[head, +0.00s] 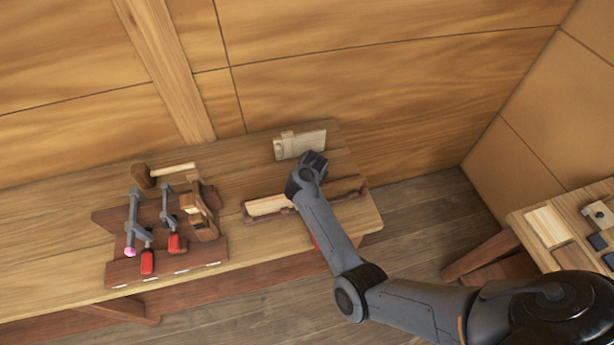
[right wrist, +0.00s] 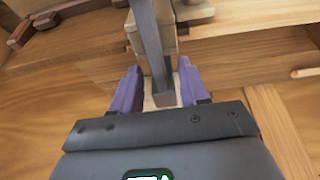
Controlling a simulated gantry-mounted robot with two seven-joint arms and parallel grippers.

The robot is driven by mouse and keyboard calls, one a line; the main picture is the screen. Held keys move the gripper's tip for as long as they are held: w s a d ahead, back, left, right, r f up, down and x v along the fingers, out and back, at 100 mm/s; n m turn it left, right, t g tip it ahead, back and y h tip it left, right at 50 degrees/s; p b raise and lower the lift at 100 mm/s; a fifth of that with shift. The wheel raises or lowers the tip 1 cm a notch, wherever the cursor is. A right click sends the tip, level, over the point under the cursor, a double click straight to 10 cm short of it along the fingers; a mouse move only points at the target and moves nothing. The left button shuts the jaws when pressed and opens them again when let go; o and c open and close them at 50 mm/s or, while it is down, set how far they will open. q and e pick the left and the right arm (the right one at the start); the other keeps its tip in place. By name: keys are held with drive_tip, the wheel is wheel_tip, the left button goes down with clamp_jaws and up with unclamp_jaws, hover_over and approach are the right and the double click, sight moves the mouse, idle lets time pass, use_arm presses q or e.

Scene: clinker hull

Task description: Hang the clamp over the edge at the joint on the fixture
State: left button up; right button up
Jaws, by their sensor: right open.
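In the right wrist view my right gripper (right wrist: 158,78) is open. Its two purple fingers stand on either side of a grey clamp bar (right wrist: 149,40) and a pale wooden piece (right wrist: 165,99). Whether the fingers touch the bar, I cannot tell. In the head view my right arm reaches over the fixture (head: 248,212), a dark-edged frame holding a pale plank (head: 268,205), and hides its middle. A bit of red (head: 315,242) shows beside the arm, perhaps a clamp handle. My left gripper is not in view.
A dark wooden rack (head: 123,271) on the bench's left holds two grey clamps (head: 133,212) (head: 166,205) with red handles, a mallet (head: 143,177) and a plane (head: 203,225). A pale block (head: 305,144) stands behind the fixture. Another table (head: 518,222) stands at right.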

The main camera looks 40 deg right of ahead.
drive_tip(key=p+v, duration=0.4)
drive_tip(key=v, duration=0.6)
drive_tip(key=shift+r, duration=0.3)
drive_tip(key=shift+s+a, duration=0.1)
